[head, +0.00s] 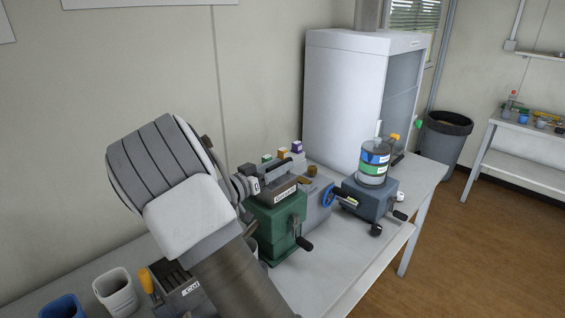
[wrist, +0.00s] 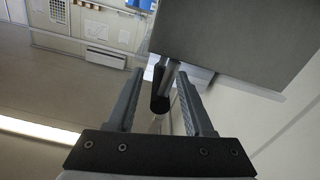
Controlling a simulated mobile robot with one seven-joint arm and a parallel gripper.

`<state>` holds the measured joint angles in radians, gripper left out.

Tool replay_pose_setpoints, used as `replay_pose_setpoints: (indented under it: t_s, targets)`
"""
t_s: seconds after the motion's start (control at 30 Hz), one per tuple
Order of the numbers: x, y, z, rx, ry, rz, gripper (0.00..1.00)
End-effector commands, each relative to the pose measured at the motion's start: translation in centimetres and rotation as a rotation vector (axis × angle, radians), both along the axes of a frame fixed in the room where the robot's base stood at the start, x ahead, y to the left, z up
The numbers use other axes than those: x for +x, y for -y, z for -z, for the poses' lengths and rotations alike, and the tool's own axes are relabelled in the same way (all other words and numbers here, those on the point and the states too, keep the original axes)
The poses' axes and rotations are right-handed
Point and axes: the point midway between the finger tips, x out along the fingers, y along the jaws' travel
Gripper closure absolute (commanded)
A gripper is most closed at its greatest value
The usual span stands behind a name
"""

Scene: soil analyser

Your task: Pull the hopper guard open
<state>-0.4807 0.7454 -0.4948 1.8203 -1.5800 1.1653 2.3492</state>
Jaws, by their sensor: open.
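My gripper (wrist: 160,82) is open, with one finger on each side of a dark upright handle (wrist: 160,98). The handle sits between the fingertips, beside a large grey panel (wrist: 235,40) that looks like the hopper guard. I cannot tell whether the fingers touch the handle. In the head view my gripper (head: 247,183) is at the top left of a green machine (head: 275,222) with a side crank and a white label. A dark grey part (head: 280,174) lies on top of this machine. My arm hides its left side.
A blue-grey machine (head: 372,200) with a banded clear cylinder (head: 374,164) stands to the right on the bench (head: 336,270). A blue handwheel (head: 327,196) sits between the machines. A white cabinet (head: 342,90) stands behind. Cups (head: 116,292) and a tool rack are front left.

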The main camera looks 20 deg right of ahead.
Motion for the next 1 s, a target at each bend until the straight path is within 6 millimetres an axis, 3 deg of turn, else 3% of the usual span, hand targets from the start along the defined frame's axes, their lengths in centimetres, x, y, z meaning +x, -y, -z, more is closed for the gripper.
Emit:
replay_pose_setpoints:
  t_s: [0.13,0.43,0.73,1.0]
  targets:
    - [0.40,1.20,0.00,0.000,0.000,0.000,0.48]
    - [0.53,1.42,0.06,0.000,0.000,-0.001,0.48]
    - [0.52,1.41,0.06,0.001,0.000,-0.001,1.00]
    - [0.52,1.40,0.06,0.001,0.000,-0.001,1.00]
